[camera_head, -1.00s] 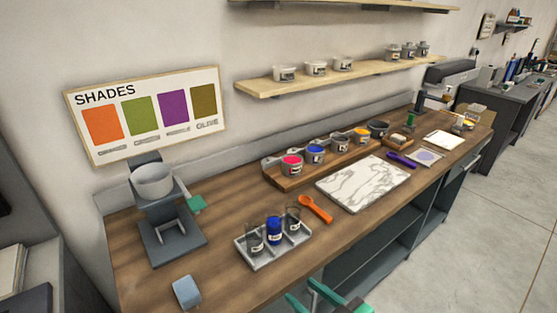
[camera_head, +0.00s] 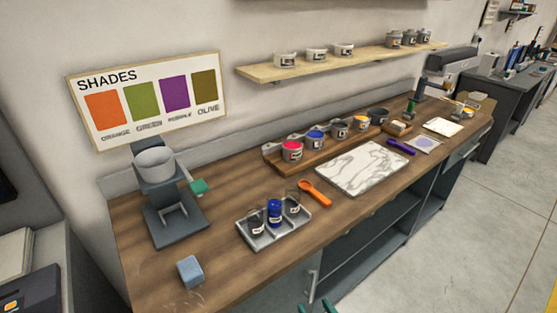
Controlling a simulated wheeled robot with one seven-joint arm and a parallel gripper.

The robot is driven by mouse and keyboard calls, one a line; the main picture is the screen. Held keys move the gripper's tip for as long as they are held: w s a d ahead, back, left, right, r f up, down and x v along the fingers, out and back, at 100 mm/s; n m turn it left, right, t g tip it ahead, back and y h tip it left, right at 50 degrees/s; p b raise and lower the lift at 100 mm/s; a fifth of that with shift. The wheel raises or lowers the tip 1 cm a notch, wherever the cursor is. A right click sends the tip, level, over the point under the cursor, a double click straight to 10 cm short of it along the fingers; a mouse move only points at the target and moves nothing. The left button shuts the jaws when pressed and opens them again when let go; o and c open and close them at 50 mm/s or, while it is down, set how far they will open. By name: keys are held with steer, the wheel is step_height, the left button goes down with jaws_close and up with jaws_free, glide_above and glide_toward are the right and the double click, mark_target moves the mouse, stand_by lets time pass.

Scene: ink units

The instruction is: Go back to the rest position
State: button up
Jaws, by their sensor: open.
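My gripper (camera_head: 317,308) barely shows at the bottom edge of the head view, in front of the wooden workbench (camera_head: 225,262). Only the green tips of its two fingers are in the picture, apart from each other with nothing seen between them. The rest of my gripper and my arm are out of the frame. The gripper is open and clear of the things on the bench.
The bench holds a metal tray (camera_head: 273,234) with small jars, an orange scoop (camera_head: 315,193), a marble slab (camera_head: 362,167), a rack of ink pots (camera_head: 325,155), a grey stand with a bowl (camera_head: 155,162) and a blue block (camera_head: 190,271). Open floor (camera_head: 460,245) lies right.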

steer(key=s+a+f+m+h, duration=0.15)
steer(key=s+f+h, duration=0.4)
steer(key=s, duration=0.75)
steer(key=s+a+r+t+y, duration=0.2)
steer(key=s+a, duration=0.6)
steer(key=s, duration=0.5)
steer(key=shift+a+r+m+t, duration=0.2)
steer(key=shift+r+m+t, duration=0.2)
steer(key=shift+r+m, duration=0.1)
